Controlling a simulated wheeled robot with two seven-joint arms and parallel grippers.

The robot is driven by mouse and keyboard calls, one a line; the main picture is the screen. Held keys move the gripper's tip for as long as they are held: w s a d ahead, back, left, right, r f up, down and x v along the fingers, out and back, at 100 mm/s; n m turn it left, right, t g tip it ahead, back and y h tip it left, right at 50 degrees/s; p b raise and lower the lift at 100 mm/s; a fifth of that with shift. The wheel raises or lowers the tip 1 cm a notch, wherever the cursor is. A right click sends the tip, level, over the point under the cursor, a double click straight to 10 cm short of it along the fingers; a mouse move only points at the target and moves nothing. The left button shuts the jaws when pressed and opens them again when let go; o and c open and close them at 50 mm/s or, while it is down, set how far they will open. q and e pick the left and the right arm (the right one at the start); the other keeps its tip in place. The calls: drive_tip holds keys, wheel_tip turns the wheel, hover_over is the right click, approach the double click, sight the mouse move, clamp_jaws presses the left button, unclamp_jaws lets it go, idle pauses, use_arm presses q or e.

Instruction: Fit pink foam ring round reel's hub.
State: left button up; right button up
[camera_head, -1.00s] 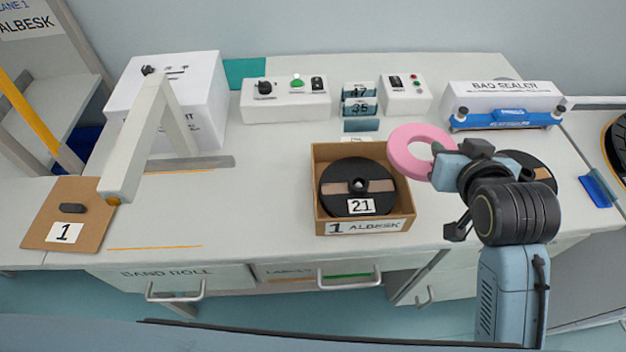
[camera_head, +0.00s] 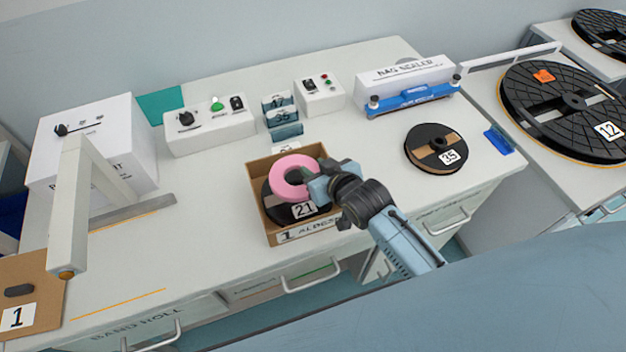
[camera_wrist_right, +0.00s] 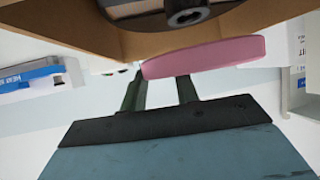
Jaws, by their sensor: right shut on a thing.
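The pink foam ring (camera_head: 283,170) is held by my right gripper (camera_head: 312,184), which is shut on its right edge. In the head view the ring overlaps reel 21 (camera_head: 277,212), a black reel in the cardboard box (camera_head: 258,215) labelled 1 ALBESK. In the right wrist view the ring (camera_wrist_right: 205,57) is gripped edge-on, and a gap shows between it and the reel's hub (camera_wrist_right: 186,14). My left gripper is not in view.
Reel 35 (camera_head: 430,138) lies on the bench to the right. The bag sealer (camera_head: 405,82) and control boxes (camera_head: 210,125) stand along the back. A white angled arm (camera_head: 72,205) stands at left. Large reel 12 (camera_head: 560,105) lies on the far-right table.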

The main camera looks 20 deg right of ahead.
wheel_tip(320, 180, down, 4)
drive_tip(key=shift+f+b, duration=0.1)
drive_tip(key=shift+b, duration=0.25)
